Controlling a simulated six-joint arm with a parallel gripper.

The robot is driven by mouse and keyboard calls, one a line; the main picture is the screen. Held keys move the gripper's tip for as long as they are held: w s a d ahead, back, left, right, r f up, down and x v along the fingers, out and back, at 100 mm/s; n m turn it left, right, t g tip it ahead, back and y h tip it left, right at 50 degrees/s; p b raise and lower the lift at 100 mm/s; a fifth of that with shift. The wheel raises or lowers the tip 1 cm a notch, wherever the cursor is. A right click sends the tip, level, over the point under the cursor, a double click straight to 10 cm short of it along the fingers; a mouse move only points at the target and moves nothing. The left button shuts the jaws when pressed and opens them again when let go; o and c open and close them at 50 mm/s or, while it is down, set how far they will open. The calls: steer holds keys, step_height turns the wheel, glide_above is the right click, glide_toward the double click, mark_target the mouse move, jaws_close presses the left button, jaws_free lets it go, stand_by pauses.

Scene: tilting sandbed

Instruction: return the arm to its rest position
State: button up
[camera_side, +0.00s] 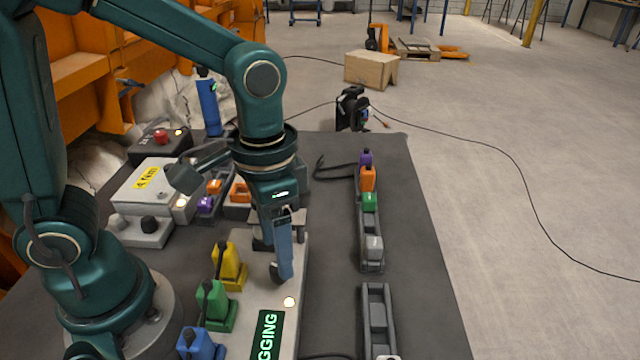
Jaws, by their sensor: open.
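My gripper (274,264) points down, open, above the light panel (262,252) in the middle of the table. One finger shows clearly; the other is partly hidden behind the wrist. I see nothing held between the fingers. My arm reaches over from the left, bent at the elbow. No marker for a rest position shows.
Yellow (229,268), green (213,305) and blue (200,345) levers stand left of my gripper.

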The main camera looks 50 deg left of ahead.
steer(key=shift+r, duration=0.9)
steer(key=shift+a+r, duration=0.1)
steer(key=s+a+r+n+t, duration=0.3)
steer(key=s+a+r+t, duration=0.1)
steer(key=a+t, duration=0.1)
steer(key=shift+a+r+t, duration=0.25)
steer(key=shift+a+t, duration=0.05)
stand_by(0.6)
